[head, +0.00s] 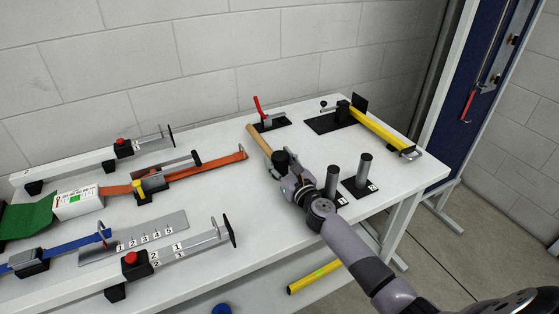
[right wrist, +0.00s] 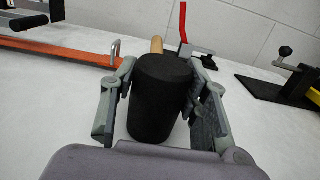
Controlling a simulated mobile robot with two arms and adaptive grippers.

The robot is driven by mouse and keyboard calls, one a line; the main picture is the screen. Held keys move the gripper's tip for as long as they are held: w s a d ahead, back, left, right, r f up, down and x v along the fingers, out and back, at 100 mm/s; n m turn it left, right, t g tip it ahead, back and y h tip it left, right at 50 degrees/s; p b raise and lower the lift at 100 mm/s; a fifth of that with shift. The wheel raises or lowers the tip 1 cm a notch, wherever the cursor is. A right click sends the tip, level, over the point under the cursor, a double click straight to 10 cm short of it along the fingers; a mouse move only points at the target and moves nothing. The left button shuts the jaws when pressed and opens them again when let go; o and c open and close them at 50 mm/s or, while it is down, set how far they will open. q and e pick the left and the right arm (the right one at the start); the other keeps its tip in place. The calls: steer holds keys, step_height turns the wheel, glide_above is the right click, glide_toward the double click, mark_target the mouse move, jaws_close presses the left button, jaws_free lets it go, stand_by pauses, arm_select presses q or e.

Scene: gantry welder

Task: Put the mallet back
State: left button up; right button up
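The mallet has a black cylindrical head (head: 281,159) and a pale wooden handle (head: 262,141) that points up and left in the head view. My right gripper (head: 291,179) is at the head. In the right wrist view the black head (right wrist: 160,98) stands between the two fingers, which appear closed against its sides, and the handle end (right wrist: 157,45) shows behind it. I cannot tell whether the mallet touches the table. My left gripper is not in view.
The white table (head: 215,210) carries a red-handled clamp (head: 263,115) behind the mallet, a yellow bar in a black fixture (head: 370,126) at the back right, and two grey posts (head: 363,172) (head: 332,182) near the gripper. Rails and orange and blue straps (head: 205,168) fill the left.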

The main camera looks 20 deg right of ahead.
steer(key=o, duration=0.3)
steer(key=shift+r, duration=0.1)
steer(key=shift+r+p, duration=0.25)
steer(key=shift+p, duration=0.05)
steer(key=s, duration=0.8)
steer(key=s+f, duration=0.1)
steer(key=s, duration=0.3)
steer(key=shift+d, duration=0.25)
steer(key=shift+s, duration=0.1)
